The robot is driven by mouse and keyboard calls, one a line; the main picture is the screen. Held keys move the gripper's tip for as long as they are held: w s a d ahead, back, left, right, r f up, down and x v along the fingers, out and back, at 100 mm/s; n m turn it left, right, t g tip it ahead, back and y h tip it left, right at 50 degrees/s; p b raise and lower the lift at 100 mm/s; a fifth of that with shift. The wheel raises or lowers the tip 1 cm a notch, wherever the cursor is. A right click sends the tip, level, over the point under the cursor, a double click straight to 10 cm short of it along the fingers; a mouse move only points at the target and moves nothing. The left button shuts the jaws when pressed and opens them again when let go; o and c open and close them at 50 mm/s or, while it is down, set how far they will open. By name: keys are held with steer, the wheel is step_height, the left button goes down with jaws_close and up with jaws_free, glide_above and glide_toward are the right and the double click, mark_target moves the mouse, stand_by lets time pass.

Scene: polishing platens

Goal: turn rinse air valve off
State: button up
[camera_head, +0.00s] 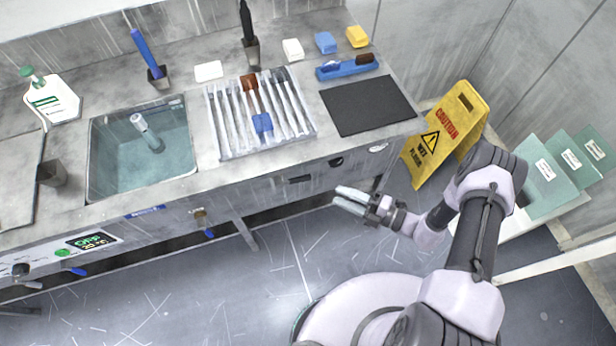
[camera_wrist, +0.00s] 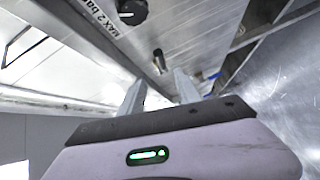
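My gripper (camera_head: 342,198) is open and empty in front of the counter's front panel, its fingers pointing left. In the wrist view my gripper (camera_wrist: 160,84) shows its two fingers apart with nothing between them. On the front panel, a small brass-coloured valve with a blue lever (camera_head: 209,233) sits left of my gripper, well apart from it. Another blue lever (camera_head: 78,271) is farther left, beside a green button. In the wrist view a black knob (camera_wrist: 132,11) sits by a "MAX 2 ba" label, and a small blue part (camera_wrist: 213,76) shows beyond the fingers. I cannot tell which is the rinse air valve.
The counter holds a sink (camera_head: 140,185), a rack (camera_head: 222,150) of clear strips and a dark mat (camera_head: 340,112). A yellow caution sign (camera_head: 460,110) stands right of the counter. A display (camera_head: 92,241) reads OFF. The floor below my gripper is clear.

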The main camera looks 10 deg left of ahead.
mark_target(301, 180)
steer(key=b+x, duration=0.1)
steer(key=x, duration=1.3)
steer(key=shift+a+b, duration=0.15)
steer(key=shift+b, duration=0.25)
jaws_close()
steer(key=shift+s, duration=0.1)
